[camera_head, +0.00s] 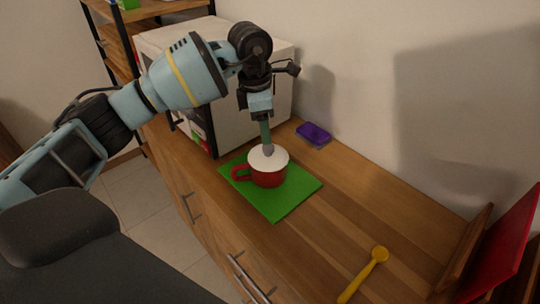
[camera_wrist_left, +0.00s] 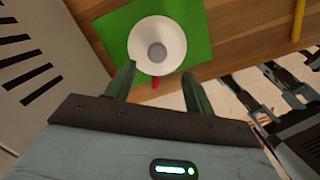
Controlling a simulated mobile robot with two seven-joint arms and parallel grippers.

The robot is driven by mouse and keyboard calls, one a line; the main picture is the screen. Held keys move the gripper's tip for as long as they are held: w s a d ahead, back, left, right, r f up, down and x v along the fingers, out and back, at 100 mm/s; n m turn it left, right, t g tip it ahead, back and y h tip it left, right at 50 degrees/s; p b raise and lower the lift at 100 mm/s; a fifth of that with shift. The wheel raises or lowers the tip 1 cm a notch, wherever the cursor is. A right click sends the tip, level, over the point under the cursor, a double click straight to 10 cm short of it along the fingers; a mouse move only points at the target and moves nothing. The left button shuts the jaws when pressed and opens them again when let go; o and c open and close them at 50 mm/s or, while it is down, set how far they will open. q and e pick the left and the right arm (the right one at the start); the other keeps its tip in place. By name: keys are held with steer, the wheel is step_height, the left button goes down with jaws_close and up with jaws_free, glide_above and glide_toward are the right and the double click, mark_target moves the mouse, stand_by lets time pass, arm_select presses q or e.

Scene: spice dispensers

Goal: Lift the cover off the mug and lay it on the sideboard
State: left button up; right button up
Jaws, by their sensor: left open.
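A red mug (camera_head: 268,179) stands upright on a green mat (camera_head: 291,199) on the wooden sideboard (camera_head: 345,217). A white round cover (camera_head: 279,159) with a grey knob (camera_head: 268,150) lies on the mug. The cover (camera_wrist_left: 174,34) and its grey knob (camera_wrist_left: 157,51) also show in the left wrist view, with a bit of the red mug handle (camera_wrist_left: 155,83) below. My left gripper (camera_head: 266,140) points down just above the knob. My right gripper is not in view.
A white box-like appliance (camera_head: 250,120) stands close behind the mug. A purple item (camera_head: 313,134) lies near the wall. A yellow spoon (camera_head: 366,271) lies at the front right. A red panel (camera_head: 508,243) stands at the right end. Bare sideboard shows right of the mat.

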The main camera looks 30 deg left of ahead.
arm_select(q)
steer(key=shift+w+d+f, duration=0.1)
steer(key=shift+w+f, duration=0.05)
steer(key=shift+f, duration=1)
steer(key=shift+w+d+f, duration=0.1)
steer(key=shift+w+f, duration=0.05)
steer(key=shift+f, duration=0.95)
steer(key=shift+w+f, duration=0.15)
steer(key=shift+f, duration=1)
steer(key=shift+c, duration=0.2)
steer(key=c, duration=1)
steer(key=shift+r, duration=0.1)
steer(key=shift+r, duration=0.55)
step_height(320, 180, up, 2)
steer(key=shift+r, duration=0.2)
steer(key=s+a, duration=0.1)
steer(key=s, duration=0.4)
steer(key=s+a+r, duration=0.1)
steer(key=s, duration=0.4)
steer(key=s+a, duration=0.1)
steer(key=s, duration=0.4)
steer(key=shift+s+r+b, duration=0.15)
steer(key=shift+s+b, duration=0.2)
